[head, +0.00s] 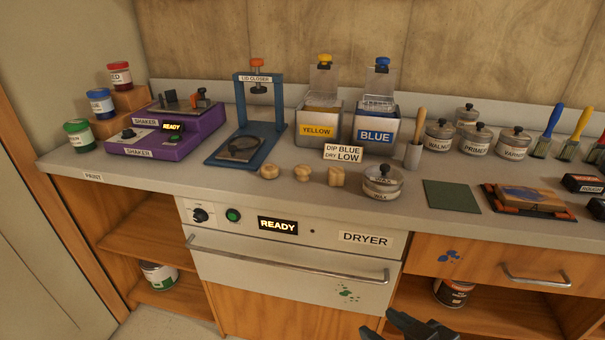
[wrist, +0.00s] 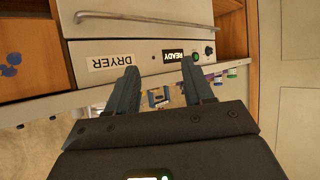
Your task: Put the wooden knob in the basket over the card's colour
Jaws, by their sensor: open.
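Three small pale wooden pieces stand in a row on the counter: a rounded one (head: 269,171), a knob-shaped one (head: 302,173) and a blockier one (head: 336,177). The card (head: 343,153) reads "DIP BLUE DRY LOW". Behind it stand a tin labelled YELLOW (head: 318,130) and a tin labelled BLUE (head: 375,136). A clear mesh basket (head: 380,81) with a blue top is over the blue tin; another basket (head: 322,80) with a yellow-orange top is over the yellow tin. My gripper (head: 420,326) is open and empty, low in front of the counter; its fingers show in the wrist view (wrist: 160,82).
The dryer (head: 290,258) below the counter reads READY and has a long handle. A jar (head: 382,183) stands right of the wooden pieces. A blue lid closer (head: 258,110) and purple shakers (head: 170,130) are left. A green mat (head: 451,196) and sanding block (head: 527,199) lie right.

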